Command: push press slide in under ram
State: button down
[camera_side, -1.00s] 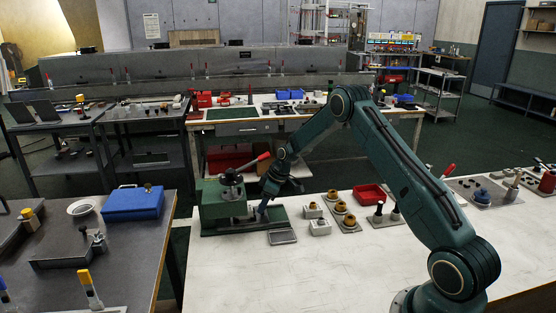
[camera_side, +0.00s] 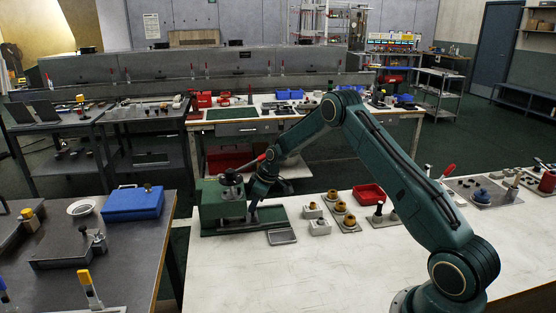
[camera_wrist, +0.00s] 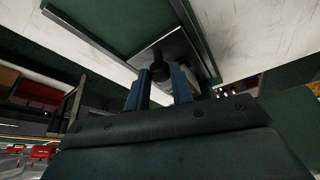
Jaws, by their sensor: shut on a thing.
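The green press (camera_side: 221,205) stands at the left end of the white table, with a red-tipped lever on top. My gripper (camera_side: 253,213) is low at the right side of the press, over its green base. In the wrist view my gripper's blue fingers (camera_wrist: 160,84) are closed around the black knob (camera_wrist: 159,66) of the slide. The slide (camera_wrist: 190,42) shows there as a bare metal piece on a green base. In the side view my gripper and the press body mostly hide the slide. The ram is not clearly visible.
A small grey tray (camera_side: 282,237) lies just in front of the press base. Several brass-topped parts (camera_side: 341,207) and a red bin (camera_side: 370,193) sit to the right. A blue box (camera_side: 132,204) is on the dark table to the left.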

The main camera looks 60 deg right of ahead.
jog(key=shift+w+a, duration=0.2)
jog(key=c, duration=1.2)
grip_release()
jog(key=shift+s, duration=0.1)
jog(key=shift+s+d+r, duration=0.1)
jog(key=shift+d+r, duration=0.05)
jog(key=shift+r, duration=0.25)
jog(key=v, duration=1.3)
jog(key=shift+s, duration=0.1)
